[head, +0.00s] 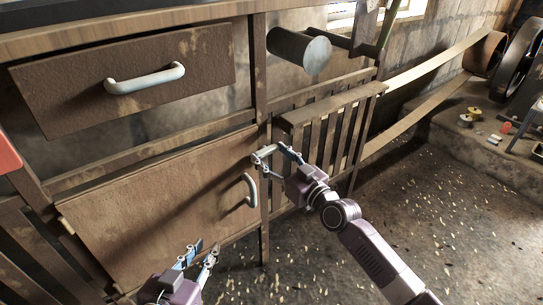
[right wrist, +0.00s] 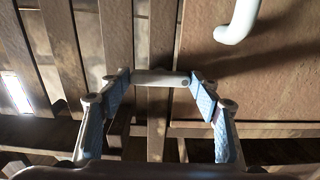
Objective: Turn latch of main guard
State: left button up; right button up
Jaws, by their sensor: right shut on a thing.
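The main guard (head: 335,125) is a wooden slatted panel right of the cabinet post in the head view. The latch (head: 267,151) is a short pale bar at the post beside the guard, lying roughly crosswise. It also shows in the right wrist view (right wrist: 160,77), spanning between the fingertips. My right gripper (head: 273,156) is shut on the latch, with one finger at each end of the bar; its fingers also show in the right wrist view (right wrist: 160,82). My left gripper (head: 205,250) is low in front of the cabinet door, open and empty.
The cabinet door (head: 150,205) with a pale handle (head: 250,189) is left of the latch. A drawer (head: 125,75) is above it. A grey cylinder (head: 300,52) sticks out above the guard. A flat belt (head: 430,70) runs right to a wheel (head: 522,60). The floor at right is open.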

jog(key=shift+c, duration=0.7)
